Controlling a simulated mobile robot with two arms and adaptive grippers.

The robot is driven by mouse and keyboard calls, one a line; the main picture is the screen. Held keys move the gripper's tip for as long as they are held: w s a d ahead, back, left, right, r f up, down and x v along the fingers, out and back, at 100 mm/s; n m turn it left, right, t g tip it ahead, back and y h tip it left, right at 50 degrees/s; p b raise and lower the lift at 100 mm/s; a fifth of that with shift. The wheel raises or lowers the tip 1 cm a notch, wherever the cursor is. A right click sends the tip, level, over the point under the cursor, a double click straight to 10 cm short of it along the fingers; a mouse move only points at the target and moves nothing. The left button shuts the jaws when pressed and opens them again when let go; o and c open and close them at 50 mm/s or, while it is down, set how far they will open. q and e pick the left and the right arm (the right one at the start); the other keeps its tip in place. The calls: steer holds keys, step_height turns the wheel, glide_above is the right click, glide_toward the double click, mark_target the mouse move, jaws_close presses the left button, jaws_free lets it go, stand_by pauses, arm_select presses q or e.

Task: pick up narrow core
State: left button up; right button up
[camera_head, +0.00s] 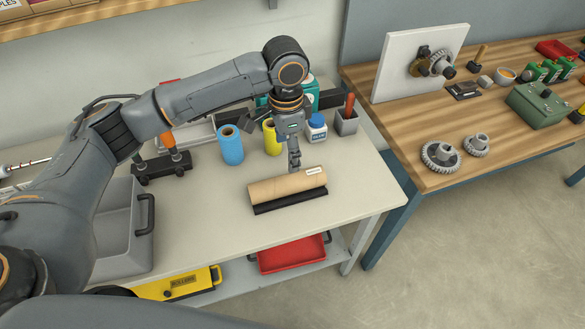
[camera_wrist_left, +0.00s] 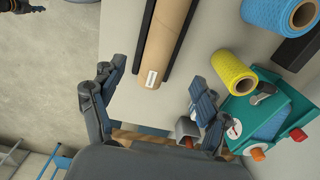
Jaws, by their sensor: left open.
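The narrow core is a brown cardboard tube (camera_head: 285,187) with a small white label at its right end. It lies in a black cradle (camera_head: 292,205) near the front of the pale table. My left gripper (camera_head: 295,165) points down just behind and above the tube, right of its middle. In the left wrist view the gripper (camera_wrist_left: 157,75) is open and empty. Its fingers are spread to either side of the tube's labelled end, and the tube (camera_wrist_left: 168,35) runs up between two black rails. Contact is not visible.
Blue (camera_head: 230,146) and yellow (camera_head: 271,138) rolls, a blue-capped bottle (camera_head: 316,128) and a grey cup (camera_head: 346,122) stand behind the tube. A grey bin (camera_head: 126,235) is at left. The tabletop (camera_head: 370,190) right of the tube is clear.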

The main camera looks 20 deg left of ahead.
mark_target(287, 179)
arm_select(q)
steer(key=f, duration=0.7)
steer(key=shift+s+f+p, duration=0.35)
steer(key=shift+f, duration=0.05)
steer(key=shift+w+f, duration=0.1)
steer(key=shift+f, duration=0.1)
steer(key=f, duration=0.2)
steer(key=f+p, duration=0.1)
steer(key=f, duration=0.1)
steer(key=shift+w+a+f, duration=0.15)
steer(key=shift+w, duration=0.05)
steer(key=shift+f, duration=0.3)
steer(key=shift+c, duration=0.5)
steer(key=c, duration=1.1)
steer(key=shift+c, duration=0.4)
arm_select(e)
steer(key=s, duration=0.1)
steer(key=s+r, duration=0.1)
steer(key=s, duration=0.1)
steer(key=shift+s+r, duration=0.15)
steer(key=shift+r, duration=0.2)
